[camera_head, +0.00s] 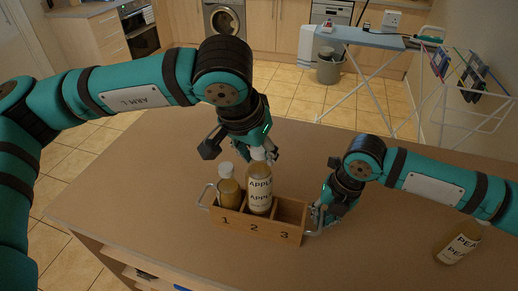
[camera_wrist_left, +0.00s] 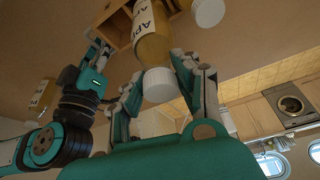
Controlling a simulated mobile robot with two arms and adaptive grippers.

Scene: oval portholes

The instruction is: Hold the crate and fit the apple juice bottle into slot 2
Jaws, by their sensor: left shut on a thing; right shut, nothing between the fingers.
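The apple juice bottle (camera_head: 260,196), with a white label reading APPLE, is upright at slot 2 of the wooden crate (camera_head: 251,229). Its lower end is hidden behind the crate's front wall, so I cannot tell how deep it sits. My left gripper (camera_head: 252,153) is shut on the bottle near its white cap, from above. The left wrist view shows the cap (camera_wrist_left: 159,85) between the fingers (camera_wrist_left: 166,88). My right gripper (camera_head: 317,216) is shut with nothing between its fingers, beside the metal handle at the crate's right end.
Another bottle (camera_head: 228,191) with a white cap stands in slot 1. Slot 3 (camera_head: 290,211) is empty. A pear bottle (camera_head: 460,243) stands at the right of the brown table (camera_head: 130,205). The table left of the crate is clear. An ironing board (camera_head: 360,38) and drying rack stand beyond.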

